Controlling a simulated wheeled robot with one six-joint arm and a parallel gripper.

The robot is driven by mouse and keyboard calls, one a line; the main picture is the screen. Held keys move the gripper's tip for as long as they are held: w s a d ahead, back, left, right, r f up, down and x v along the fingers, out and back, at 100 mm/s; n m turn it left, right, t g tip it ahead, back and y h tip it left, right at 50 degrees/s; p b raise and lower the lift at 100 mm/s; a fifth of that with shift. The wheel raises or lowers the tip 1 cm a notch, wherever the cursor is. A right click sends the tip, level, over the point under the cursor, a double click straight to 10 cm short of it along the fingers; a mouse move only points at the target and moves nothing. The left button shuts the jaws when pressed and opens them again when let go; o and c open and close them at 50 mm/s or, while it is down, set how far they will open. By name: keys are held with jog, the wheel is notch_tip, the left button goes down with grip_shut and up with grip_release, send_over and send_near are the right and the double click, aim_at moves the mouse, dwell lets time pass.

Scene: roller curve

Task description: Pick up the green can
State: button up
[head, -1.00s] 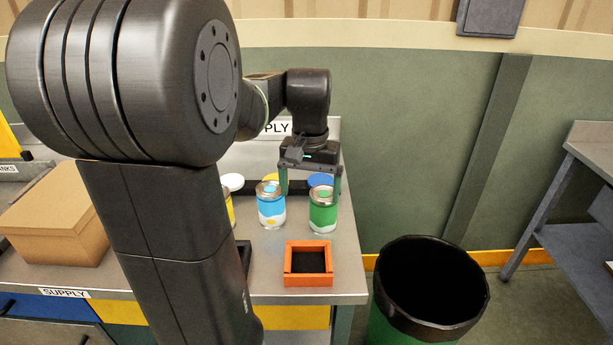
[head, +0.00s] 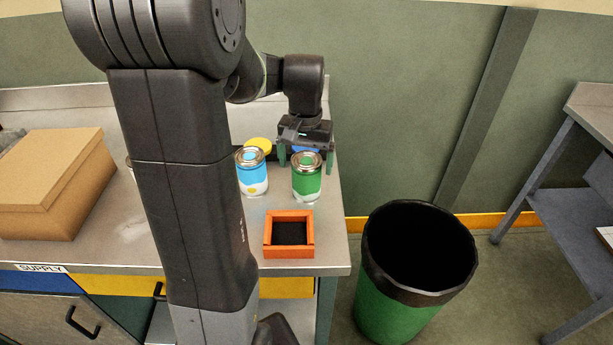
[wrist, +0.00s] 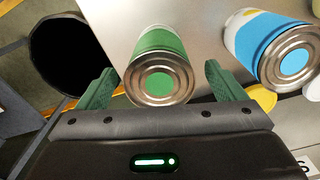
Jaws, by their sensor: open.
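The green can (head: 307,177) stands upright on the metal supply table (head: 180,262), near its right end. It has a silver rim and a green dot on its lid. In the wrist view the green can (wrist: 160,70) shows its lid between the two green fingers. My gripper (head: 306,160) is open and points down, just behind the can in the head view. In the wrist view my gripper (wrist: 165,88) has a finger on each side of the can's lid, with a gap at each side. Nothing is held.
A blue and white can (head: 252,174) stands left of the green can; it is close to one finger in the wrist view (wrist: 275,50). An orange square tray (head: 289,252) lies in front. A cardboard box (head: 50,185) is at left. A green bin (head: 385,310) stands right.

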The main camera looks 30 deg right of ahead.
notch_tip(320, 180, down, 5)
jog(key=shift+w+d+r, duration=0.1)
jog(key=shift+d+r, duration=0.05)
jog(key=shift+r, duration=0.05)
jog(key=shift+c, duration=0.2)
jog(key=c, duration=1.1)
jog(key=shift+r, duration=0.1)
